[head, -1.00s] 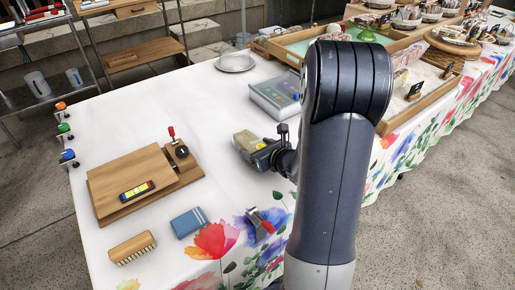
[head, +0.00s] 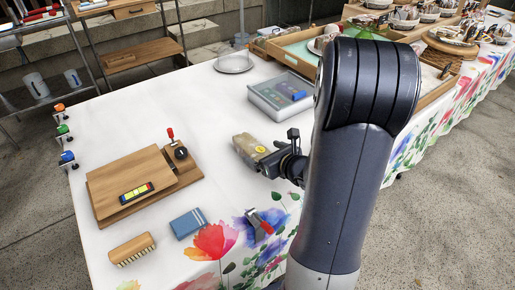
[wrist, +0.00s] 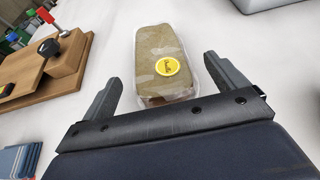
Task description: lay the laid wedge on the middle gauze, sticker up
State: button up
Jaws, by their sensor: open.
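The wedge (head: 247,147) is a tan wrapped block lying on the white tablecloth. In the wrist view the wedge (wrist: 157,70) shows a round yellow sticker (wrist: 167,66) on its upper face. My gripper (head: 268,156) is open at the wedge's near end. In the wrist view its fingers (wrist: 161,68) stand on either side of that end, with visible gaps, and the far end reaches beyond the tips. I cannot make out which thing is the middle gauze.
A wooden board with a red-knobbed post (head: 180,152) stands left. A brush (head: 131,249), a blue packet (head: 188,223) and a red-handled clip (head: 259,224) lie in front. Bare cloth lies left of the wedge.

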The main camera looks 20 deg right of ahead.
aim_at(252, 144)
jog(key=p+v, duration=0.1)
jog(key=v, duration=0.6)
jog(key=shift+s, duration=0.15)
jog(key=b+x, duration=0.2)
jog(key=x, duration=1)
jog(key=shift+f, duration=0.15)
jog(key=shift+r+p, duration=0.3)
jog(key=shift+r, duration=0.5)
